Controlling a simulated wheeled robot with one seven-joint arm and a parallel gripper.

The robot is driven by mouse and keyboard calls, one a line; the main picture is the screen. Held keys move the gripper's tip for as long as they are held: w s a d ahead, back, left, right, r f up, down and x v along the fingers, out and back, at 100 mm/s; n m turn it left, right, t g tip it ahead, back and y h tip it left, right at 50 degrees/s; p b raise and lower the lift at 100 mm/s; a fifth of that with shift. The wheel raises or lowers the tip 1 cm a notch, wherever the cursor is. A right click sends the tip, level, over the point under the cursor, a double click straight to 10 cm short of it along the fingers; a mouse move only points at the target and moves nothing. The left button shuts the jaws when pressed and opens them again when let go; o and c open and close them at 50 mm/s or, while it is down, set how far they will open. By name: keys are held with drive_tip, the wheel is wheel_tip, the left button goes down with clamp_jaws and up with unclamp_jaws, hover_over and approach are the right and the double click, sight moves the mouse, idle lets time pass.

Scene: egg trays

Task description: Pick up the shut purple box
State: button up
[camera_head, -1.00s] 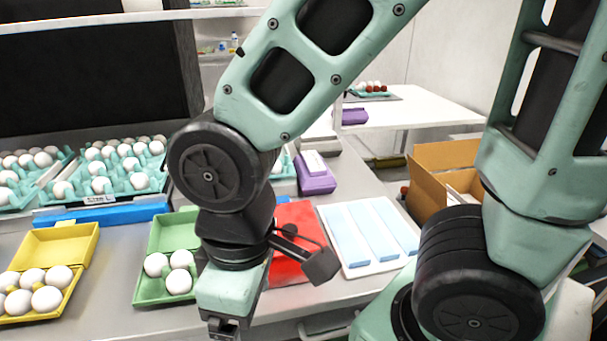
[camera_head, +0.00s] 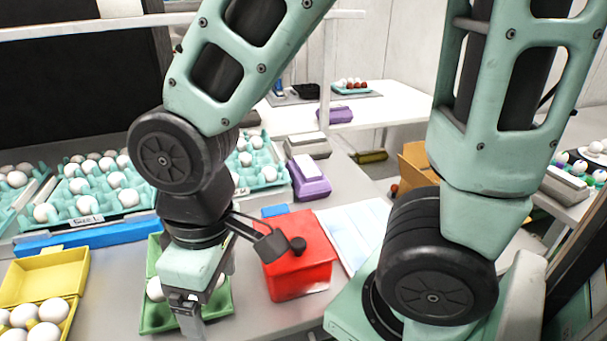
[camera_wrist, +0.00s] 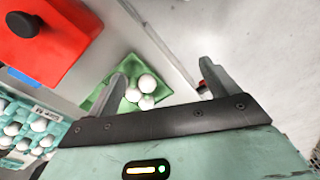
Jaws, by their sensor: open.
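A shut purple box (camera_head: 308,180) with a pale label on top sits on the near table, behind the red box in the head view. A second purple box (camera_head: 335,115) lies on the far white table. My gripper (camera_head: 188,318) hangs over the green egg carton at the near side, well apart from both purple boxes. In the wrist view my gripper (camera_wrist: 162,78) is open, with nothing held between its fingers. The green carton (camera_wrist: 110,65) with white eggs shows beyond the fingers. No purple box shows in the wrist view.
A red box (camera_head: 300,255) with a black knob stands between my gripper and the near purple box. Teal egg trays (camera_head: 105,205) line the left, with a blue bar (camera_head: 95,238) in front. A yellow egg carton (camera_head: 50,275) is at lower left. A cardboard box (camera_head: 418,162) stands right.

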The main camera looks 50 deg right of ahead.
drive_tip(key=w+d+r+m+t+p, duration=0.1)
drive_tip(key=w+d+r+m+p, duration=0.2)
drive_tip(key=w+d+p, duration=0.3)
drive_tip(key=w+d+r+m+t+p, duration=0.1)
drive_tip(key=w+d+r+m+p, duration=0.15)
drive_tip(key=w+d, duration=0.55)
drive_tip(key=m+t+h+p, duration=0.1)
drive_tip(key=m+h+p, duration=0.2)
drive_tip(key=m+p, duration=0.7)
hover_over(308, 166)
drive_tip(key=s+a+p, duration=0.1)
drive_tip(key=s+p, duration=0.1)
wheel_tip(308, 166, down, 10)
drive_tip(key=shift+s+a+r+n, duration=0.1)
drive_tip(key=shift+r+n, duration=0.15)
drive_tip(key=shift+n, duration=1)
drive_tip(key=p+x, duration=0.1)
drive_tip(key=x, duration=0.1)
drive_tip(key=p+x, duration=0.2)
drive_tip(key=shift+w+r, duration=0.1)
drive_tip(key=shift+w, duration=0.2)
drive_tip(key=shift+w+f+p, duration=0.2)
drive_tip(key=shift+f+p, duration=0.15)
drive_tip(key=shift+f, duration=0.25)
drive_tip(key=shift+f+b, duration=0.25)
drive_tip(key=shift+b, duration=0.15)
